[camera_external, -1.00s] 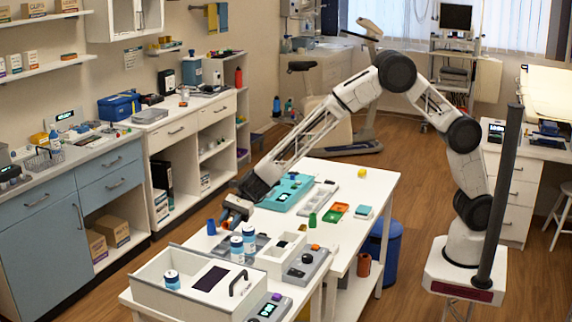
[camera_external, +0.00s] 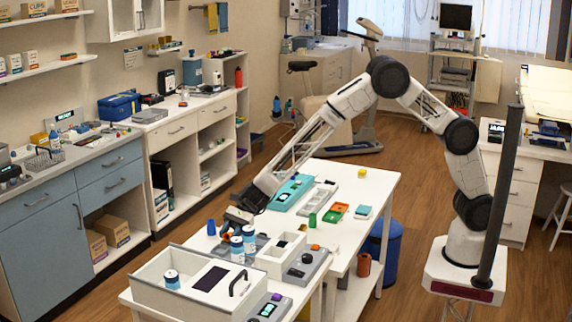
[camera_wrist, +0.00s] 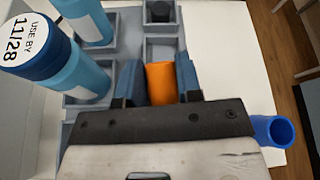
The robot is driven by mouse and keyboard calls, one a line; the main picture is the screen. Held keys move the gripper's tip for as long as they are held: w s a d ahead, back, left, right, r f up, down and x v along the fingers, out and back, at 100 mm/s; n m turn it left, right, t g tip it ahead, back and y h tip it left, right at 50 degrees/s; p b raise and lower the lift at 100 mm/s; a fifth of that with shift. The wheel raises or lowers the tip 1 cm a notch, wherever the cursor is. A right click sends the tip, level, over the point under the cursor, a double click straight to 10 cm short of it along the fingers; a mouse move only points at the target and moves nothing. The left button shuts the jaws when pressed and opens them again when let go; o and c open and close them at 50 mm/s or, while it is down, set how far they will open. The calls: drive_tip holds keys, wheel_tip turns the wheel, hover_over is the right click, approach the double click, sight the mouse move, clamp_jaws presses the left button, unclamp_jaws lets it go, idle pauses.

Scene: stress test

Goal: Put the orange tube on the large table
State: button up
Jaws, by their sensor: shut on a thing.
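The orange tube (camera_wrist: 160,82) stands between the two fingers of my gripper (camera_wrist: 158,88) in the wrist view. The fingers are shut on it. A grey rack with square slots (camera_wrist: 122,50) lies around and beyond it; I cannot tell whether the tube's lower end is inside a slot. In the external view my gripper (camera_external: 238,217) is low over the rack area, behind the blue-capped bottles, and the orange tube is hidden there. The white table (camera_external: 376,182) extends behind and to the right of my gripper.
Blue-capped bottles (camera_wrist: 88,75) stand in the rack close to the left finger. A blue tube (camera_wrist: 272,131) is at the right. A green tube (camera_external: 312,220), a turquoise tray (camera_external: 291,192) and small coloured trays (camera_external: 337,211) occupy the table. Bare tabletop shows around them.

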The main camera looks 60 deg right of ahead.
drive_tip(key=shift+f, duration=0.2)
drive_tip(key=o, duration=0.9)
drive_tip(key=shift+v, duration=3.9)
drive_tip(key=shift+w, duration=0.1)
